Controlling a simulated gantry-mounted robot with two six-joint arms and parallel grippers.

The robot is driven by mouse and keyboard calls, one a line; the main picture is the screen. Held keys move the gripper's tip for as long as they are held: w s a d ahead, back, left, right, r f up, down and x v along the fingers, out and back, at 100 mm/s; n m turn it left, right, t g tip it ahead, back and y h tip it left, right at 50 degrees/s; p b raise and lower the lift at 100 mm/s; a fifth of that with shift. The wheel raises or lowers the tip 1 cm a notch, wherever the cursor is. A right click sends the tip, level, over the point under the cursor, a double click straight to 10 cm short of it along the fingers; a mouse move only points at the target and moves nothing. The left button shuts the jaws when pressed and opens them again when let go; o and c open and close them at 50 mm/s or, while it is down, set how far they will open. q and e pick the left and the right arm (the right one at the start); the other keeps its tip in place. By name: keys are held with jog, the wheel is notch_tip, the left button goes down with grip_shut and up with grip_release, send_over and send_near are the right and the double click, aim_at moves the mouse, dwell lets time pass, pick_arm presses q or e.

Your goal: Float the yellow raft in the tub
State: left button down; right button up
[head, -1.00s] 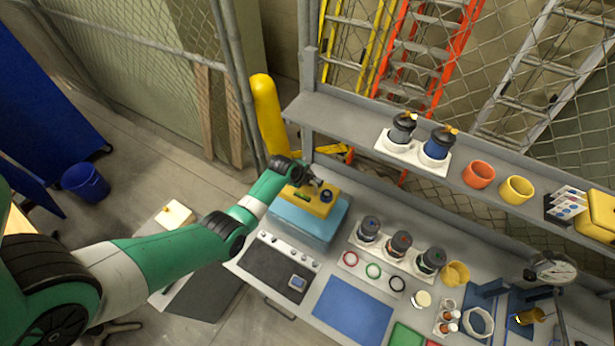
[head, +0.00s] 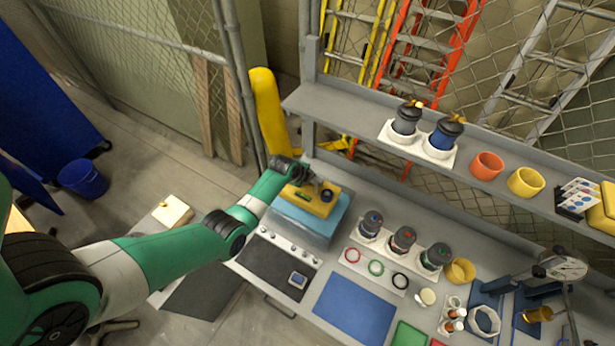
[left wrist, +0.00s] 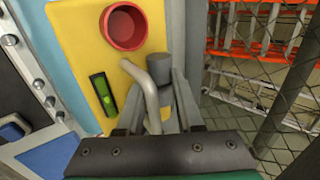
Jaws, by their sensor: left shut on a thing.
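The yellow raft (head: 318,207) is a flat block with a green level vial and a round cup on top. It sits over the light blue tub (head: 305,238), and I cannot tell whether it touches the water. My left gripper (head: 311,184) is at the raft's back edge, shut on its grey post. In the left wrist view the fingers (left wrist: 158,88) close around the grey post, beside a bent grey tube. The yellow raft top (left wrist: 82,42) shows there with a red-lined cup and the green vial. My right gripper is out of view.
A black panel with knobs (head: 272,265) and a blue mat (head: 352,308) lie in front of the tub. Several dark-lidded jars (head: 402,240) stand to its right. A shelf (head: 345,112) and wire fence rise behind. A yellow post (head: 268,110) stands at the back left.

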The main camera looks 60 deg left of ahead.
pick_arm(q)
jog(key=shift+f+b, duration=2.6)
jog(key=shift+f, duration=0.2)
jog(key=shift+c, duration=2.4)
grip_release()
